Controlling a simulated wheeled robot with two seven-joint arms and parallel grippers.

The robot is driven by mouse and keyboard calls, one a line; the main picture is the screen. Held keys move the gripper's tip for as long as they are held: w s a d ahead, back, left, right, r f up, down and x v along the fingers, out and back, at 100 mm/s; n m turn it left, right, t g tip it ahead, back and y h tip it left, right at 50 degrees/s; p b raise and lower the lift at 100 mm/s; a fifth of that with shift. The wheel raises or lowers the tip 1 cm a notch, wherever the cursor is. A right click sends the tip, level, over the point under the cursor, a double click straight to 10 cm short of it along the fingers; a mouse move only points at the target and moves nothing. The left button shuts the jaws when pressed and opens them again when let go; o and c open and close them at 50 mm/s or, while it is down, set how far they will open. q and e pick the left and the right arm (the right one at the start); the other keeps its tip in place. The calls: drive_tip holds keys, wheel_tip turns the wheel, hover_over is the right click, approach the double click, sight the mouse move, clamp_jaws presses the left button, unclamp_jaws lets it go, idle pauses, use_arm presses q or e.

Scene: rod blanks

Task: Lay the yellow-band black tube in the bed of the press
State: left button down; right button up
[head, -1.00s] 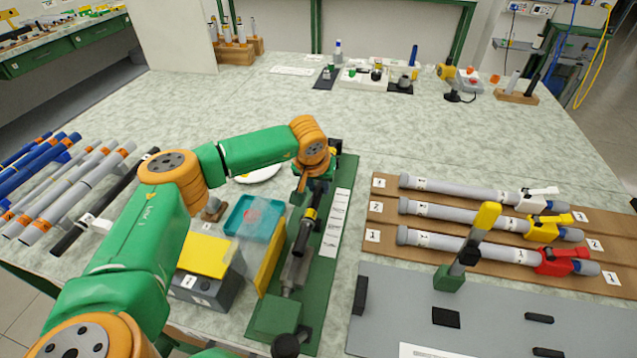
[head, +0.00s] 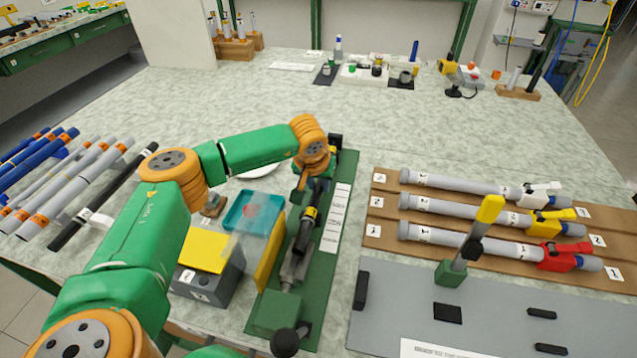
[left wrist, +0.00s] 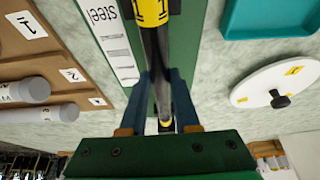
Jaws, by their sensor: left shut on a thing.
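The black tube with a yellow band (head: 301,238) is held lengthwise over the press. My left gripper (head: 315,180) is shut on the tube near its far end. In the left wrist view the two fingers (left wrist: 162,100) stand on either side of the tube (left wrist: 157,62), and its yellow band (left wrist: 151,10) is at the top edge. The press has a long green base (head: 329,235) with a white label strip. Its grey bed part (head: 288,272) shows below the tube's near end. I cannot tell whether the tube touches the bed. My right gripper is not in view.
A yellow panel (head: 268,258) stands close along the press's left side. A teal tray (head: 233,219) and a grey box with a yellow top (head: 207,290) lie farther left. A grey mat with an upright yellow-topped lever (head: 487,212) is at right. The back table is clear in the middle.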

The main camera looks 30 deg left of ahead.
use_arm(q)
drive_tip(key=c, duration=0.6)
unclamp_jaws()
drive_tip(key=shift+o, duration=0.2)
drive_tip(key=v, duration=0.7)
drive_tip(key=shift+s, duration=0.1)
